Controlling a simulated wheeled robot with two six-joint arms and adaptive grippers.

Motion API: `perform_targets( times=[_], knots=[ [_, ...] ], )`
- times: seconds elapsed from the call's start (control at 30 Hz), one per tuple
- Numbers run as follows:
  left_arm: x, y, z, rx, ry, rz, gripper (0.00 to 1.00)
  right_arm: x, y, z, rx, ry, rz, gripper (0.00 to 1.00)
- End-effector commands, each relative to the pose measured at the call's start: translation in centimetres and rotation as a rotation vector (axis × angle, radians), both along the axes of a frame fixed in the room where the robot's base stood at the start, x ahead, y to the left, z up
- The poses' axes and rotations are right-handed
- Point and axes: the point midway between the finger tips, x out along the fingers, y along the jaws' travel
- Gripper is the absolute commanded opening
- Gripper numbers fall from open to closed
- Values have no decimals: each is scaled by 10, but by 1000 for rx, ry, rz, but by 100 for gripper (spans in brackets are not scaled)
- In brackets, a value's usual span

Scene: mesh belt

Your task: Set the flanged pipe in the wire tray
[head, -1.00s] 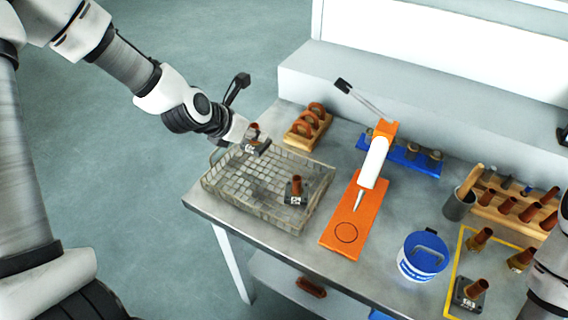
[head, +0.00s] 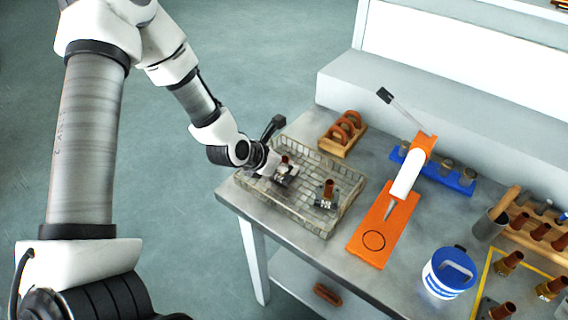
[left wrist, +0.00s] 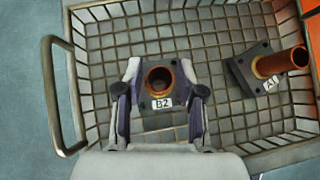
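The wire tray (head: 292,217) stands at the table's left end; its rim and side handle (left wrist: 48,95) show in the left wrist view. My left gripper (head: 281,172) is low inside the tray, its fingers on either side of the square flange of a brown flanged pipe (head: 286,161). In the left wrist view this pipe (left wrist: 160,80), labelled B2, is upright between the fingertips (left wrist: 161,72), which appear closed on the flange. Whether its base touches the mesh is hard to tell. A second flanged pipe (head: 328,188), labelled A1 (left wrist: 283,62), stands in the tray beside it. My right gripper is out of view.
An orange press (head: 386,222) stands right of the tray. A wooden rack with brown rings (head: 343,133) is behind it. A blue holder (head: 455,178), a blue-white tub (head: 449,272) and more pipes (head: 508,262) lie further right.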

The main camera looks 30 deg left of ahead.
Motion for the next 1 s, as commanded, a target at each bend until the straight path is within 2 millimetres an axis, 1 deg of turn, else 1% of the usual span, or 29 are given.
perform_targets(
  times=[0.27, 0.37, 0.47, 0.53, 0.67, 0.7, 0.8, 0.9, 1.0],
  knots=[
    [0, 0, 1, 0, 0, 0, 46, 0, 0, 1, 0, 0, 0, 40],
    [0, 0, 8, 1, 0, -1, 46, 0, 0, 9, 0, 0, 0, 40],
    [-10, 4, 17, -5, -3, 6, 46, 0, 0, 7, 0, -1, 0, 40],
    [-22, 6, 30, -9, -4, 4, 46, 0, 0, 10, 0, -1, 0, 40],
    [-45, 12, 58, -13, -4, 6, 46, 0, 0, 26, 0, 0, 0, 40],
    [-51, 15, 66, -12, -4, 9, 46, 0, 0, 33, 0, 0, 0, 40],
    [-65, 18, 81, -14, -1, 7, 46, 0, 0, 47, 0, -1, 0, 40],
    [-74, 21, 88, -9, -2, 8, 46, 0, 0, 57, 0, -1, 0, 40],
    [-80, 22, 90, -6, -2, 4, 46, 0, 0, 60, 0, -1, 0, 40]
  ],
)
